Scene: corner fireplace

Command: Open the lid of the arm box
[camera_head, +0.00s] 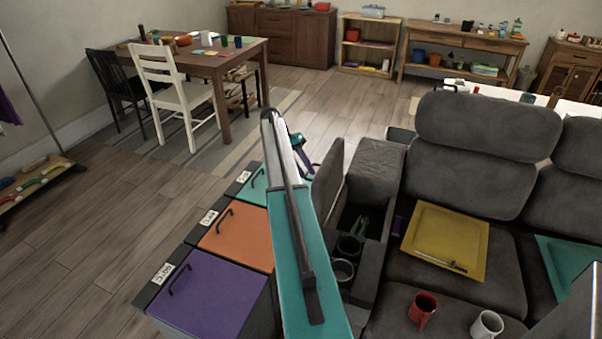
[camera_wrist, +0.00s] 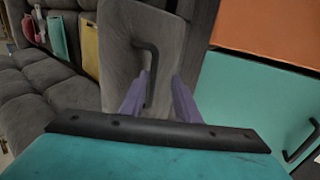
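The arm box (camera_head: 373,168) is the grey arm of the sofa. Its lid (camera_head: 328,180) stands raised and steeply tilted at the left side of the opening, so the dark inside shows, with something green (camera_head: 360,226) in it. In the wrist view the lid (camera_wrist: 120,50) faces me, with a black bar handle (camera_wrist: 152,75) on it. My gripper (camera_wrist: 160,92) has its two purple fingers apart, one on each side of the handle's lower end; I cannot tell whether they touch it. In the head view my gripper (camera_head: 311,166) is mostly hidden behind my arm.
Bins with teal, orange (camera_head: 236,237) and purple (camera_head: 205,293) lids stand left of the arm box. Cup holders (camera_head: 347,247) are in front of the opening. The sofa seat holds a yellow tray (camera_head: 447,225), a red mug (camera_head: 422,309) and a white mug (camera_head: 487,325).

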